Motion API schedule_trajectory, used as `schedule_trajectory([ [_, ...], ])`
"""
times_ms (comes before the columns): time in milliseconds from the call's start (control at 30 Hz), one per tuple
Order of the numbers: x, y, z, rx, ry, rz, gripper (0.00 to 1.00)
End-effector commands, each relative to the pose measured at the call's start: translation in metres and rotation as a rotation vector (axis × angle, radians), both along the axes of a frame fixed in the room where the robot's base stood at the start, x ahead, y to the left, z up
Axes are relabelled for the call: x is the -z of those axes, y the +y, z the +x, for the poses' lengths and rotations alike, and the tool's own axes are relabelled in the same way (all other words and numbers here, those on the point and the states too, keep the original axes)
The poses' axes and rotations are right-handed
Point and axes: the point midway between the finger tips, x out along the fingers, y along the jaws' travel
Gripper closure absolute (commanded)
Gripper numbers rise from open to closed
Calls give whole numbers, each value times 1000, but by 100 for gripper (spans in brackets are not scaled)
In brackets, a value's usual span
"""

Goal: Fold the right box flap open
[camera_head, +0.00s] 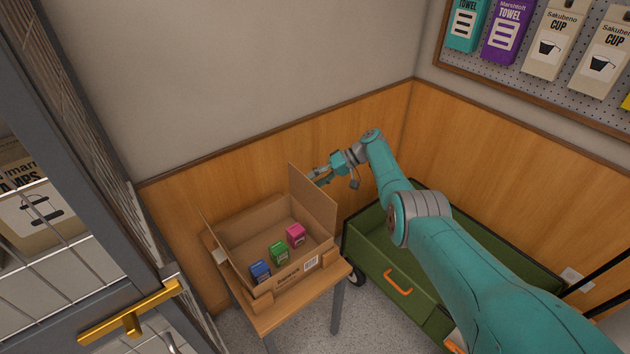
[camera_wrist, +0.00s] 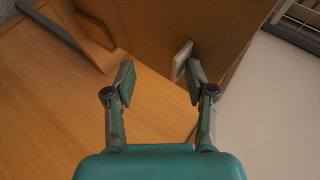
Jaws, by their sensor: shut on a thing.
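The open cardboard box (camera_head: 305,270) stands on a small wooden table. Its right flap (camera_head: 312,200) stands up steeply from the right side. In the wrist view the flap (camera_wrist: 205,30) is a brown panel with a pale tab (camera_wrist: 182,60) on it.
Blue (camera_head: 260,271), green (camera_head: 279,252) and pink (camera_head: 296,235) small cartons are in the box. The wooden table (camera_head: 262,316) stands near the wood-panelled wall. A green cart (camera_head: 430,297) is close on the right, under my arm. A wire cage (camera_head: 60,110) stands at left.

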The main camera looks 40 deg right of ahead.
Motion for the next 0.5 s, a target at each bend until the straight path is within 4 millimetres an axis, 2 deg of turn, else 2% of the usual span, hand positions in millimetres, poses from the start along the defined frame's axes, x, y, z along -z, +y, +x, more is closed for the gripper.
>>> schedule_trajectory([
  [33,7,-1,-6,-2,14,1,69],
  [167,-2,-13,-11,-2,14,2,69],
  [500,-45,-63,-32,-1,4,1,69],
])
